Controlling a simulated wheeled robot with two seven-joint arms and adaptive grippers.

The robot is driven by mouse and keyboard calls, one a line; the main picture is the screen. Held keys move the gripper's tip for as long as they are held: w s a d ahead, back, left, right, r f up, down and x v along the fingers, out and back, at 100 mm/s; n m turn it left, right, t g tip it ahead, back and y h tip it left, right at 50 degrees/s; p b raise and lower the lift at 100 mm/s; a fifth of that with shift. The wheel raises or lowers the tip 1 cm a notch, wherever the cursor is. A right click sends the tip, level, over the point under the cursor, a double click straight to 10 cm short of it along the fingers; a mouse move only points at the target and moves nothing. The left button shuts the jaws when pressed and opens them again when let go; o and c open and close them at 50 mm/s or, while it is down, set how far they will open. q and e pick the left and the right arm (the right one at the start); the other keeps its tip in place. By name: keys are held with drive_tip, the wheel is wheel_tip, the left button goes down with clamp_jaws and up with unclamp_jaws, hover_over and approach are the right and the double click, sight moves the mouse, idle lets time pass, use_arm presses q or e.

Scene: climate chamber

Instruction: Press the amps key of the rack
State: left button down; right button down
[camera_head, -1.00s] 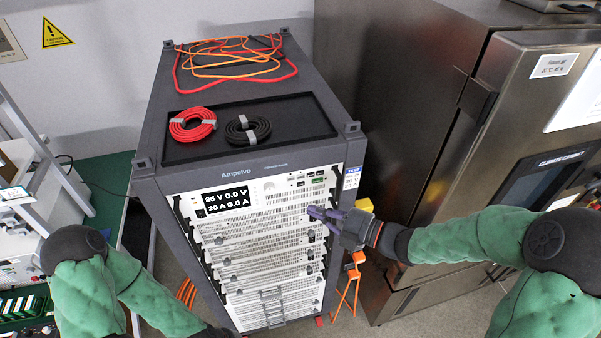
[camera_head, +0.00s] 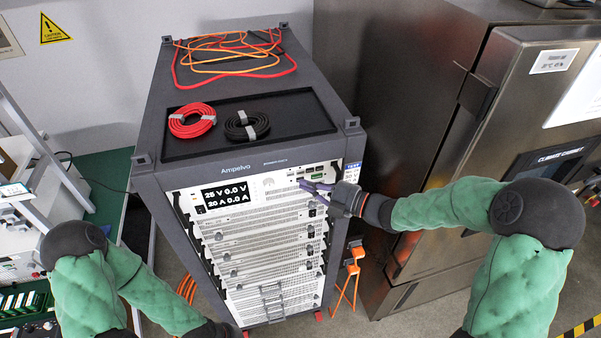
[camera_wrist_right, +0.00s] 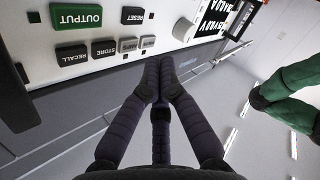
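The rack (camera_head: 250,164) is a tall dark cabinet with a white front unit. Its display (camera_head: 226,196) reads 25 V 0.0 V and 20 A 0.0 A. My right gripper (camera_head: 306,185) is shut and empty, just in front of the small keys at the unit's upper right. The right wrist view shows its fingertips (camera_wrist_right: 160,62) together, close to two small grey keys (camera_wrist_right: 137,43). I cannot read which is the amps key, or tell if the fingertips touch. A green OUTPUT key (camera_wrist_right: 77,16), RESET, STORE (camera_wrist_right: 103,47) and RECALL (camera_wrist_right: 70,56) keys show there. My left gripper is out of view.
Red (camera_head: 192,121) and black (camera_head: 246,126) cable coils and loose orange cables lie on the rack's top. A steel climate chamber (camera_head: 400,120) stands close on the right. A bench (camera_head: 100,180) is at the left.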

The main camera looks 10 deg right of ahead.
drive_tip(key=shift+w, duration=0.7)
drive_tip(key=shift+w+b, duration=0.2)
drive_tip(key=shift+b, duration=0.1)
idle(0.8)
drive_tip(key=shift+w, duration=0.25)
drive_tip(key=shift+w, duration=0.25)
idle(0.7)
drive_tip(key=shift+s, duration=0.15)
drive_tip(key=shift+s+b, duration=0.4)
drive_tip(key=shift+s, duration=0.2)
